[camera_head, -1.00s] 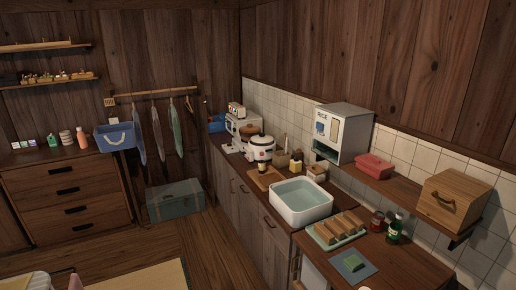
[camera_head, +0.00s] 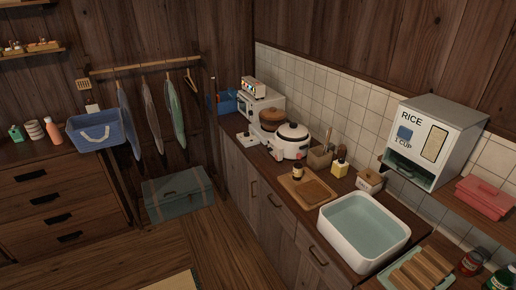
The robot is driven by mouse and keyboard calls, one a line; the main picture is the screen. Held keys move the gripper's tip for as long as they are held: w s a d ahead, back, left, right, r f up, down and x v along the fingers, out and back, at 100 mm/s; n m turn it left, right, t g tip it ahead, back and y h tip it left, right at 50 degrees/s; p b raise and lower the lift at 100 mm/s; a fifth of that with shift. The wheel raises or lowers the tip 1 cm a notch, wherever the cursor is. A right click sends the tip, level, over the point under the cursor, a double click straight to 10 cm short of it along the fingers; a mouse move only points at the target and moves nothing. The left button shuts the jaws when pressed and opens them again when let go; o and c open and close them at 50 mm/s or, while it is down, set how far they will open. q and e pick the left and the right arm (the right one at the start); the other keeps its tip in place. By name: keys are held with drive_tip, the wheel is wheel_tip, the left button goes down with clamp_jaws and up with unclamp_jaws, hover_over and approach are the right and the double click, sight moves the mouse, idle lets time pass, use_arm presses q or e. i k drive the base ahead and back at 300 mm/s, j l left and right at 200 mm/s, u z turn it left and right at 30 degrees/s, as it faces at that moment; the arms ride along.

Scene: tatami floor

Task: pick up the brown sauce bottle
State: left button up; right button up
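A small dark brown bottle with a pale label (camera_head: 298,172) stands upright on the counter, at the far edge of a wooden cutting board (camera_head: 316,192). It looks like the brown sauce bottle, though its label is too small to read. It stands just in front of the white rice cooker (camera_head: 290,143). Neither of my grippers is in view.
A white sink basin (camera_head: 364,230) stands nearer on the counter. A yellow bottle (camera_head: 340,169) and a small lidded box (camera_head: 370,181) stand behind the board. A rice dispenser (camera_head: 432,140) overhangs at right. The wooden floor (camera_head: 240,250) before the cabinets is clear.

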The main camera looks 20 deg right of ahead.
sight(298, 166)
drive_tip(key=i, duration=0.9)
drive_tip(key=i+j, duration=0.1)
drive_tip(key=i, duration=0.75)
